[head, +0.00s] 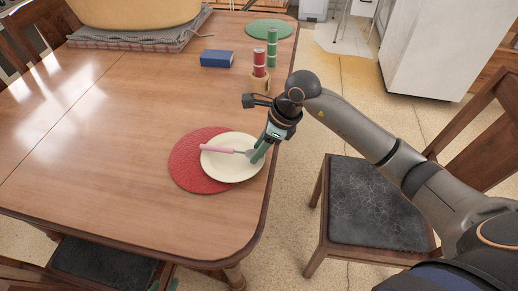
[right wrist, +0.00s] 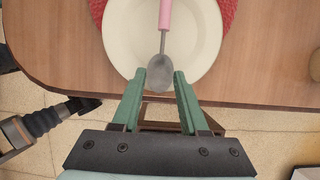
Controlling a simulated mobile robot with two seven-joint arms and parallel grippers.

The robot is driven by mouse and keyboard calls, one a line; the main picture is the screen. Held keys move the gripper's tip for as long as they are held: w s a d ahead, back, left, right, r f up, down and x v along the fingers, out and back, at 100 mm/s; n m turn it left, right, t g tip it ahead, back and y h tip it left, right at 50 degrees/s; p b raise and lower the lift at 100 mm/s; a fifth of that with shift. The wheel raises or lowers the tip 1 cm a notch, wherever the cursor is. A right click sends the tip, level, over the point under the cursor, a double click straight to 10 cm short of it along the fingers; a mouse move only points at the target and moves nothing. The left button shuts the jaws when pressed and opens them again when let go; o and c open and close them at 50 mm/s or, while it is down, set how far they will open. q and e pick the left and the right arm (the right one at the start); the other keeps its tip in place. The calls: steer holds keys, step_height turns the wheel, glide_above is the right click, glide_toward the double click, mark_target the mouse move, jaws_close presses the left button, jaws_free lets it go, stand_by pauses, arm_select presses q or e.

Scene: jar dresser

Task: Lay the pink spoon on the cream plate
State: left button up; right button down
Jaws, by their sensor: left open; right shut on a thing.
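The pink spoon (head: 217,149) extends over the cream plate (head: 225,170), its pink handle pointing left in the head view. In the right wrist view its handle (right wrist: 165,14) points away from me and its grey metal bowl lies between the green fingers, over the plate's rim (right wrist: 205,62). My right gripper (head: 256,154) is shut on the spoon's bowl end at the plate's right edge. I cannot tell whether the spoon touches the plate. Of my left gripper (head: 167,279), only green fingertips show at the bottom edge, low beside the table and away from the spoon.
The plate sits on a red round placemat (head: 186,168) near the table's right edge. Behind are a blue box (head: 216,58), a red cylinder (head: 259,65), a green cylinder (head: 272,48) and a green mat (head: 269,30). A chair (head: 375,205) stands at right. The table's left side is clear.

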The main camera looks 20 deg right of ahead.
steer(key=shift+f, duration=0.3)
steer(key=shift+c, duration=2.1)
jaws_free()
steer(key=shift+f, duration=0.1)
steer(key=shift+r, duration=0.25)
steer(key=v, duration=1.1)
steer(key=shift+d+r+p, duration=0.15)
steer(key=shift+r+p, duration=0.2)
steer(key=shift+p, duration=0.1)
steer(key=shift+s, duration=0.1)
